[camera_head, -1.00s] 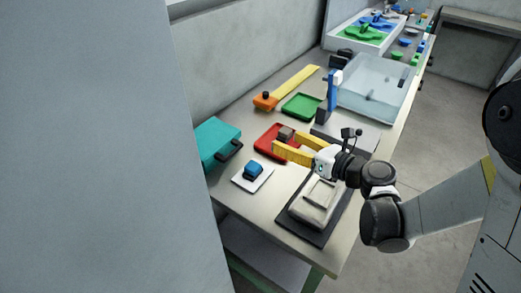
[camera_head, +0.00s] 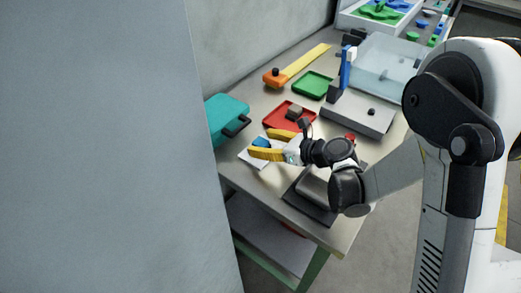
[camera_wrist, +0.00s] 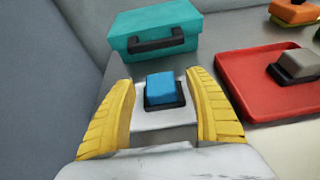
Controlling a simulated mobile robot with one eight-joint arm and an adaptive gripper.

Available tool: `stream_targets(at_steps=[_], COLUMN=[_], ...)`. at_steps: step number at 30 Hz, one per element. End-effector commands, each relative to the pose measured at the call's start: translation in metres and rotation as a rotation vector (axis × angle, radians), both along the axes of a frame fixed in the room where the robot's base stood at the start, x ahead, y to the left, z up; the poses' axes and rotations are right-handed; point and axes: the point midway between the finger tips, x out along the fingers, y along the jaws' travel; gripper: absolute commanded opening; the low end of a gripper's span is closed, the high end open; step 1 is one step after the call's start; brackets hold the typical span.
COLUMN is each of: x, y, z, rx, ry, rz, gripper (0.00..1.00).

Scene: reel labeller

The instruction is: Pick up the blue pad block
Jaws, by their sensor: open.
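The blue pad block (camera_wrist: 160,87) sits on a dark base on a white square mat (camera_wrist: 163,119) on the table. In the wrist view it lies ahead of my gripper (camera_wrist: 165,100), centred between the two yellow fingers, which are apart and hold nothing. In the head view the blue block (camera_head: 261,143) is partly hidden behind my open gripper (camera_head: 266,145), which is over the mat. I cannot tell whether the fingers are level with the block.
A teal case (camera_wrist: 155,31) stands just behind the mat. A red tray (camera_wrist: 252,95) with a grey-brown block (camera_wrist: 297,65) is to the right. A green tray (camera_head: 313,85) and an orange stamp-like thing (camera_head: 276,78) are farther back. A tall wall (camera_head: 100,150) rises at left.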

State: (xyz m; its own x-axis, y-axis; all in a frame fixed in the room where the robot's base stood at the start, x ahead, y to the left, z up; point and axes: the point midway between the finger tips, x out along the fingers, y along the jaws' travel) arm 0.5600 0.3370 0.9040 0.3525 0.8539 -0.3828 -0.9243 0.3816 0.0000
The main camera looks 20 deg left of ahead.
Motion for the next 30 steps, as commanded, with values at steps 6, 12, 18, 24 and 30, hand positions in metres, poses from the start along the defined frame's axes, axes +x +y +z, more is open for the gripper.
stream_targets(at_steps=[6,12,18,24,30], x=[0.004,0.004,0.003,0.003,0.004], y=[0.009,0.009,0.008,0.008,0.008], z=[-0.004,-0.003,-0.003,-0.003,0.007], rx=[0.0,0.0,0.0,0.0,0.0], ry=[0.0,0.0,0.0,0.0,0.0], rz=[0.0,-0.001,-0.001,-0.001,-0.001], gripper=[0.63,0.25,0.04,0.04,0.04])
